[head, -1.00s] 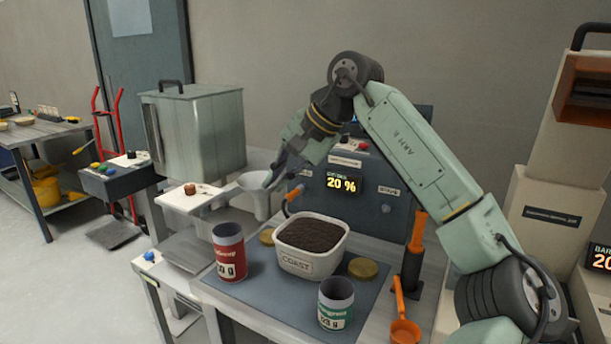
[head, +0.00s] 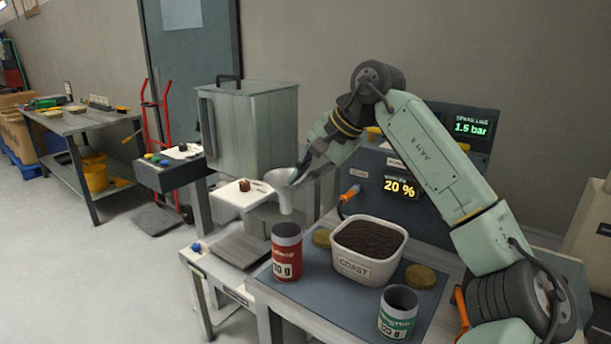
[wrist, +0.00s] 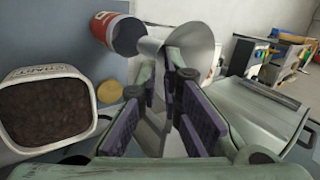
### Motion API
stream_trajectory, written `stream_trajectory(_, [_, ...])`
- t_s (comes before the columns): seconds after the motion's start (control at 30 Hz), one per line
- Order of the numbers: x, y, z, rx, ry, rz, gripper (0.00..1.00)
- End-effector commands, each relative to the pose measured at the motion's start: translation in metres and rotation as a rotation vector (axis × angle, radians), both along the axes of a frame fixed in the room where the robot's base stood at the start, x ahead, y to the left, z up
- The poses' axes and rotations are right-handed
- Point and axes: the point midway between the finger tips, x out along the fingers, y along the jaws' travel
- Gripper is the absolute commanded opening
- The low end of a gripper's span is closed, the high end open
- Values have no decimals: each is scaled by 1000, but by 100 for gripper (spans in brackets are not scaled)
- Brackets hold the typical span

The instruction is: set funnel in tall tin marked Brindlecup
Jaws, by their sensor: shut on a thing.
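A grey funnel (head: 283,180) is held in the air, wide mouth up and spout down, above and slightly behind the red tin in the head view. My gripper (head: 297,178) is shut on it at the rim side. In the wrist view the funnel (wrist: 197,42) lies beyond my fingertips (wrist: 182,62), its spout toward the open mouth of the red tin (wrist: 118,32). The red tin (head: 286,258) is tall and open, standing upright on the mat. A green-labelled open tin (head: 397,316) stands at the front right. I cannot read either brand name.
A white tub (head: 365,268) of dark grounds marked COAST stands on the blue-grey mat (head: 335,310), right of the red tin. Gold lids (head: 420,277) lie beside it.

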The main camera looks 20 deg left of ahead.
Motion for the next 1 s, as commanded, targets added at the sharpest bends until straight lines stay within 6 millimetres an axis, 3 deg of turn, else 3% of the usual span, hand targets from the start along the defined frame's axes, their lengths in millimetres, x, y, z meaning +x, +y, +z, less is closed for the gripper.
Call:
stream_trajectory(0.17, [0,0,2,3,0,-1,0])
stream_trajectory(1.0, [0,-1,-67,3,0,-1,0])
